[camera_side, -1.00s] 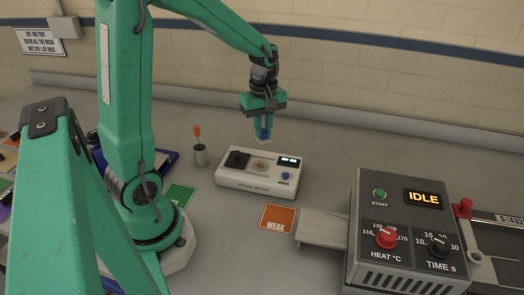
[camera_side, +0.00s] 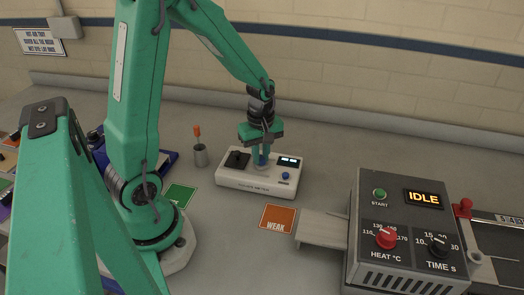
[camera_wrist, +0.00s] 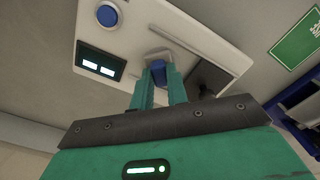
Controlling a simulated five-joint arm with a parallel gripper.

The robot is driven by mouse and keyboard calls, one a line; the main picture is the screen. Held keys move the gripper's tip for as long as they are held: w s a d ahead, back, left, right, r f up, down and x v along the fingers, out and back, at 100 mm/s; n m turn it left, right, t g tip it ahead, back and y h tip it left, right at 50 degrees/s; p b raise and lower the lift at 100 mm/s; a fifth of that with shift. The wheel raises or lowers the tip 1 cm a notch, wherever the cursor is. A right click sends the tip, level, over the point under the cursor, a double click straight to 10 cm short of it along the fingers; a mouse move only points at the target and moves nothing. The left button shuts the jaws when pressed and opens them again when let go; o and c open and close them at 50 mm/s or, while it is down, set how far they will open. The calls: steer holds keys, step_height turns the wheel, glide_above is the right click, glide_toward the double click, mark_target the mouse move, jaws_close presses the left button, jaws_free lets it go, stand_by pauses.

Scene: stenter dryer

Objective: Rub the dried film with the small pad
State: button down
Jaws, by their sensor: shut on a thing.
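My gripper (camera_side: 262,156) is shut on the small pad, which has a blue grip (camera_wrist: 158,68) and a pale underside. It points down over the middle of the white meter (camera_side: 232,182), just right of the black block on the meter's top. The pad is at or very near the meter's top; I cannot tell if it touches. The round tan spot on the meter, where the film may be, is now hidden under the pad and gripper. In the wrist view my gripper (camera_wrist: 158,75) also shows, with the pad between its fingers.
A cup with an orange-handled tool (camera_side: 200,155) stands left of the meter. A green card (camera_side: 181,194) and an orange WEAK card (camera_side: 277,218) lie nearby. The dryer (camera_side: 405,225), reading IDLE, stands at the right. A blue tray (camera_side: 160,165) is behind my arm.

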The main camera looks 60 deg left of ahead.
steer(key=shift+s+d, duration=1.15)
steer(key=shift+w+a, duration=1.95)
steer(key=shift+w+a+r, duration=0.15)
step_height(320, 180, up, 8)
